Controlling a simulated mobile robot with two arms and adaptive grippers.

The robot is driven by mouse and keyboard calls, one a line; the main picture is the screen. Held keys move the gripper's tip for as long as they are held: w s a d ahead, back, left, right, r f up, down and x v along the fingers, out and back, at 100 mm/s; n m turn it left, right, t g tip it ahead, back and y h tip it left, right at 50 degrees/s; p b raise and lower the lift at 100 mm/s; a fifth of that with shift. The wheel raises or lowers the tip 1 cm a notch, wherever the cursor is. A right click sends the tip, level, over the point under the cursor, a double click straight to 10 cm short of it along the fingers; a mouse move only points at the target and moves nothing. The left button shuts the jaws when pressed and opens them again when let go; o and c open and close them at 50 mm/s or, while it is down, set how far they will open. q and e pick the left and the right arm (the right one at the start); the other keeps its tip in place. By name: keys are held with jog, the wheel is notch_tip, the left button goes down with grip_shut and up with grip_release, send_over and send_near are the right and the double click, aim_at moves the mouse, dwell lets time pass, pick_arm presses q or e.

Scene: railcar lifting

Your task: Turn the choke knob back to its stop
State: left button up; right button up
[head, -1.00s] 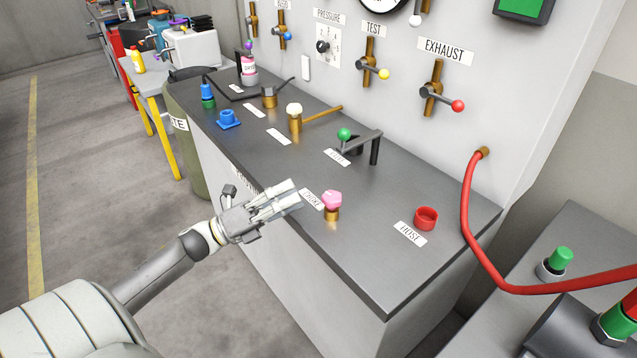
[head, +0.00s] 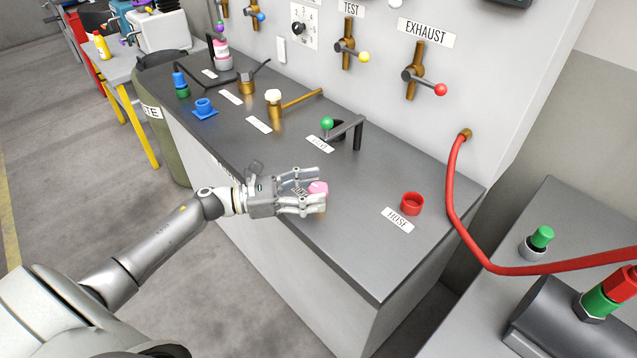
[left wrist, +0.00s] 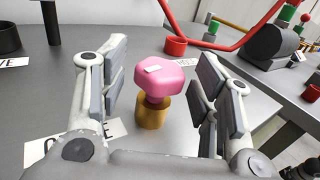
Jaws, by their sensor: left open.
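The choke knob is a pink lobed knob (head: 319,187) on a short brass stem at the front of the dark bench top. In the left wrist view the pink knob (left wrist: 160,75) stands upright with a small white mark on top, above its brass base (left wrist: 152,112). My left gripper (head: 312,190) is open, its fingers on either side of the knob. In the left wrist view the left gripper (left wrist: 158,90) shows gaps between both fingers and the knob. The choke label (left wrist: 75,142) is partly hidden by a finger. My right gripper is not in view.
A red ring marked HOSE (head: 412,203) stands to the right on the bench (head: 350,250). A green-tipped lever (head: 327,124) is behind the knob. A red hose (head: 455,220) hangs from the panel at the right. The bench's front edge is close to my forearm.

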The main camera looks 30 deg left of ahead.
pick_arm(q)
jog(key=shift+x, duration=0.85)
jog(key=shift+c, duration=0.5)
jog(key=c, duration=0.9)
